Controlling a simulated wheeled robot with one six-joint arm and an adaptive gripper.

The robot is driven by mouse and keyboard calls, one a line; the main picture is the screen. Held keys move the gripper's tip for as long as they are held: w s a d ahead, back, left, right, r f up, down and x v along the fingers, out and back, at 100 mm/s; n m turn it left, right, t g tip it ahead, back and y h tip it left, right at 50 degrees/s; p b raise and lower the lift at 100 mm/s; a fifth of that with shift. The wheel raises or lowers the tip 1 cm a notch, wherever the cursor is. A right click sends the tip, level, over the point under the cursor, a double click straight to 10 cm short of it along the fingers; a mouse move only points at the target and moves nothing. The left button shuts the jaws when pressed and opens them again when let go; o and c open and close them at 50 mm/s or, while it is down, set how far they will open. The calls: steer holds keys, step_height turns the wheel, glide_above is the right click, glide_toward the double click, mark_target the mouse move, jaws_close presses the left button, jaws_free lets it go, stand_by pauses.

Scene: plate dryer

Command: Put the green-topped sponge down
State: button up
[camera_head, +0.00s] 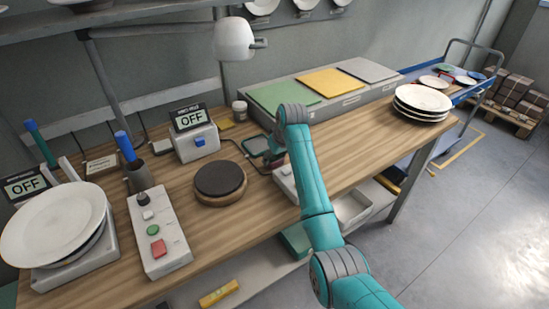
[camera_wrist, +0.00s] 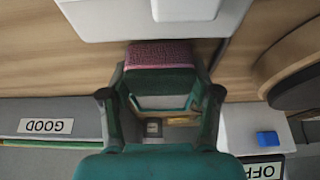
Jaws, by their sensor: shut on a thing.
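In the wrist view, my gripper (camera_wrist: 160,92) is shut on the sponge (camera_wrist: 160,54), a small block with a pinkish-red textured face and a dark green side between the two fingers. In the head view, my gripper (camera_head: 273,158) is low over the wooden worktop (camera_head: 240,215), close to a small dark-rimmed green pad (camera_head: 257,146). The arm hides most of the sponge there. I cannot tell whether its underside touches the worktop.
A white control box (camera_head: 284,182) is close in front of the gripper. A round dark plate dryer (camera_head: 219,180) and an OFF display box (camera_head: 196,141) stand to the left. A long sorting box (camera_head: 340,101) runs behind. Stacked plates (camera_head: 422,101) are at right.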

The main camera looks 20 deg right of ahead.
steer(key=shift+f, duration=0.2)
steer(key=shift+f, duration=0.15)
steer(key=o, duration=1)
steer(key=v, duration=1.2)
